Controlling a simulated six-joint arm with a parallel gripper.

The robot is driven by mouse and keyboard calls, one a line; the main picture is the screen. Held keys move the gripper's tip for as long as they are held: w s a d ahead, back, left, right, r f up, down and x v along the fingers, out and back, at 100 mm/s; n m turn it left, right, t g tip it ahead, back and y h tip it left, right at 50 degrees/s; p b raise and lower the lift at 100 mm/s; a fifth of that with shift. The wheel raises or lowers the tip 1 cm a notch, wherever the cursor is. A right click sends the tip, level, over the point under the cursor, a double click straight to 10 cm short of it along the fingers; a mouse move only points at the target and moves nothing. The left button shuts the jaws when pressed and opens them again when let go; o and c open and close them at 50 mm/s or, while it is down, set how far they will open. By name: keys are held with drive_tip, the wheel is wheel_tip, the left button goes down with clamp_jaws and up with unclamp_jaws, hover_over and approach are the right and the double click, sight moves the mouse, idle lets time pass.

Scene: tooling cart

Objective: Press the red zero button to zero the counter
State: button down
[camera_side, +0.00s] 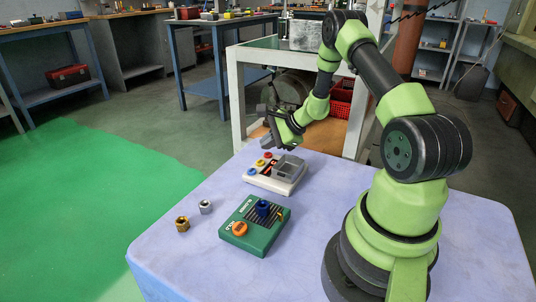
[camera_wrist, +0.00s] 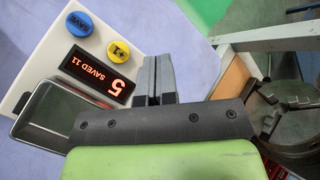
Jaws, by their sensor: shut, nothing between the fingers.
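The white counter (camera_side: 262,184) stands on the cart, with a blue button (camera_side: 251,171), a yellow button (camera_side: 260,162) and a red button (camera_side: 268,155) in a row. In the wrist view the blue button (camera_wrist: 79,24) reads SAVE and the yellow button (camera_wrist: 121,50) reads +1. The lit display (camera_wrist: 100,76) shows 5 and SAVED 11. The red button is hidden in the wrist view, where the fingers cover that end of the row. My gripper (camera_side: 266,143) is shut and empty, close above the red button; its fingers (camera_wrist: 158,62) show side by side. I cannot tell whether they touch it.
A grey open tray (camera_side: 290,165) sits on the counter beside the display. A green box (camera_side: 250,238) with an orange button and blue knob stands nearer. A brass nut (camera_side: 182,224) and a steel nut (camera_side: 205,207) lie to its left. The cart's front is clear.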

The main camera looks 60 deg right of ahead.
drive_tip(key=shift+f, duration=0.15)
drive_tip(key=shift+f, duration=0.25)
drive_tip(key=shift+f, duration=0.7)
idle(1.0)
drive_tip(key=shift+s+a, duration=0.1)
drive_tip(key=shift+a, duration=0.05)
drive_tip(key=shift+s+a+r, duration=0.3)
drive_tip(key=shift+a+r, duration=0.05)
drive_tip(key=shift+r, duration=0.25)
drive_tip(key=shift+w+d+r, duration=0.1)
drive_tip(key=shift+r, duration=2.45)
